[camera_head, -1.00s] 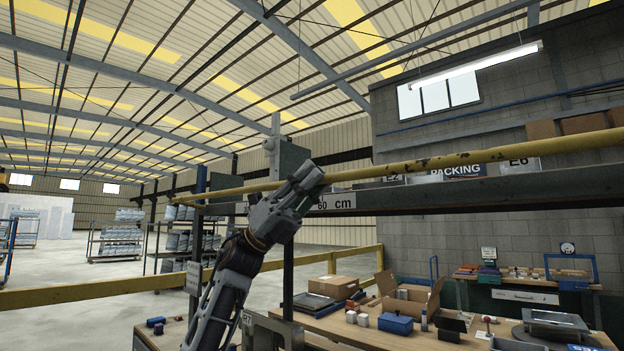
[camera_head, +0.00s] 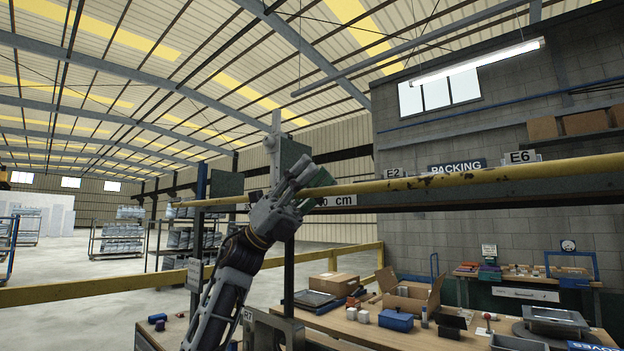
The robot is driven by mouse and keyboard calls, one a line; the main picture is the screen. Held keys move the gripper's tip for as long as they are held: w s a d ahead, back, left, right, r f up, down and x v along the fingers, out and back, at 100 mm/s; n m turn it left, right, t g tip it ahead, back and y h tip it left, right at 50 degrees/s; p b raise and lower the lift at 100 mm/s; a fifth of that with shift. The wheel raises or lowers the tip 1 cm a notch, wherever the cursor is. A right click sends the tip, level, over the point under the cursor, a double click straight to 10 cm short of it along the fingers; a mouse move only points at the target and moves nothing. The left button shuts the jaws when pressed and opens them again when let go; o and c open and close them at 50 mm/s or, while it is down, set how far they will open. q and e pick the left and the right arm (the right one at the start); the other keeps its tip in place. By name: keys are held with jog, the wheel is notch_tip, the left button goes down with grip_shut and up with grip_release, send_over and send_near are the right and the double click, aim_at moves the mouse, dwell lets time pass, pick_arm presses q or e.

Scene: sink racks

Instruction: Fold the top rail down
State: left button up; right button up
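The top rail (camera_head: 450,179) is a long yellow bar with worn dark patches. It runs across the picture from a far end at left to the right edge, sloping slightly. My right gripper is not in view.
Upright posts (camera_head: 287,265) stand behind my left arm. A lower yellow guard rail (camera_head: 90,292) crosses at left. The floor at far left is mostly clear.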

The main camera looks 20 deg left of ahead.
pick_arm(q)
jog(key=v, duration=1.2)
jog(key=shift+c, duration=0.4)
